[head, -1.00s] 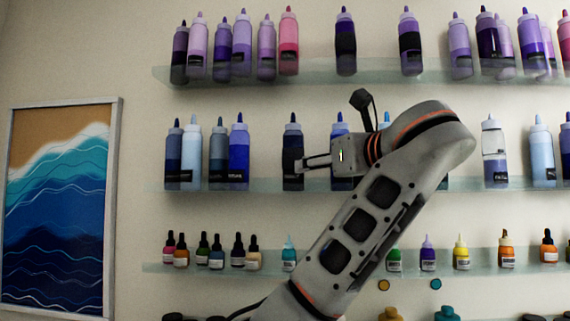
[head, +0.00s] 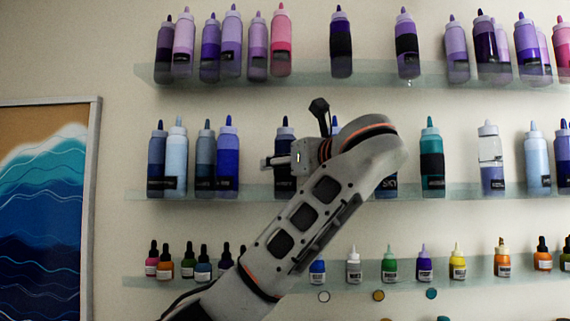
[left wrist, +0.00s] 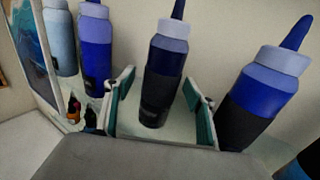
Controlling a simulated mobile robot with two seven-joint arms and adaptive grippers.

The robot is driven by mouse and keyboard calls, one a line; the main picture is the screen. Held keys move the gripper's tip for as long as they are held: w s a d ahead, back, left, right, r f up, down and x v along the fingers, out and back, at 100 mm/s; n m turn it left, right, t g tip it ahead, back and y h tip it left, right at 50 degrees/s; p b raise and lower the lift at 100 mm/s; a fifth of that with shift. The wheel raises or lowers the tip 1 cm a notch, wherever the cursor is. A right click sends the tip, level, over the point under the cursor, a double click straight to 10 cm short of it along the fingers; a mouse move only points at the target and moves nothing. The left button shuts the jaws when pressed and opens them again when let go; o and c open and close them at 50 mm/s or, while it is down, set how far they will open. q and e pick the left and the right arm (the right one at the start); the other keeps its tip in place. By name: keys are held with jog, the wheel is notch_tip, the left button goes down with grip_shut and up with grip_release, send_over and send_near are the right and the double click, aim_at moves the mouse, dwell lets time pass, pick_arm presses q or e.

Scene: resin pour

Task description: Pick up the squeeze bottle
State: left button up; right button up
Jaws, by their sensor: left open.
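Several squeeze bottles stand upright on the glass shelves. A dark navy squeeze bottle with a black band (left wrist: 165,65) stands between the fingers of my left gripper (left wrist: 158,88) in the left wrist view. The fingers are open, one on each side of it, with gaps visible. In the head view my left gripper (head: 277,161) is at the middle shelf, in front of this navy bottle (head: 285,134), and hides part of it. My right gripper is in neither view.
A blue bottle (left wrist: 96,50) stands left of the gripper and another blue one (left wrist: 265,95) close on its right. The middle shelf (head: 460,194) has more bottles. Small dropper bottles (head: 204,263) line the shelf below. A wave painting (head: 45,200) hangs at left.

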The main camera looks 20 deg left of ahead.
pick_arm(q)
jog(key=shift+w+a, duration=0.4)
jog(key=shift+d, duration=0.1)
jog(key=c, duration=1.4)
